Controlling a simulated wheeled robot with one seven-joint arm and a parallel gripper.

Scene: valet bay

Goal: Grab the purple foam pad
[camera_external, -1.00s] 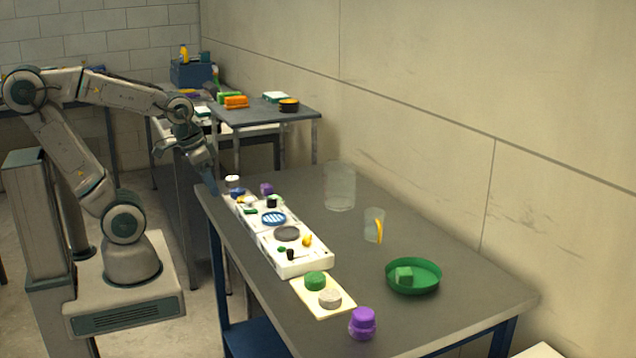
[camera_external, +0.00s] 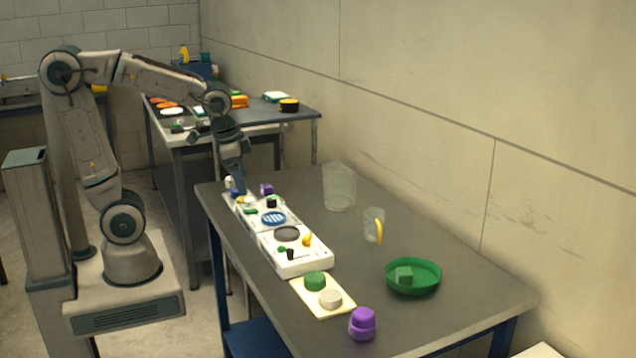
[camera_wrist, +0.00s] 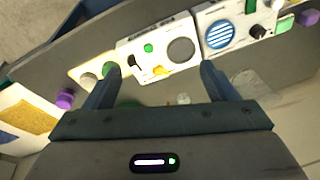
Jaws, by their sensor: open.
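A small purple block (camera_external: 266,189) sits on the grey table beside the far end of the white panels, and shows at the upper right edge in the wrist view (camera_wrist: 307,17). A rounded purple piece with a stacked top (camera_external: 362,323) stands at the near end of the table, and shows at the left in the wrist view (camera_wrist: 64,98). I cannot tell from their surfaces which is the foam pad. My gripper (camera_external: 239,189) points down near the panels' far end, left of the purple block. In the wrist view its fingers (camera_wrist: 160,85) are apart with nothing held.
White panels (camera_external: 294,268) with knobs and round covers line the table's left side. A cream board (camera_external: 323,309) holds a green and a pale disc. A clear jar (camera_external: 339,187), a yellow-handled cup (camera_external: 373,226) and a green tray (camera_external: 414,290) with a green block stand to the right.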

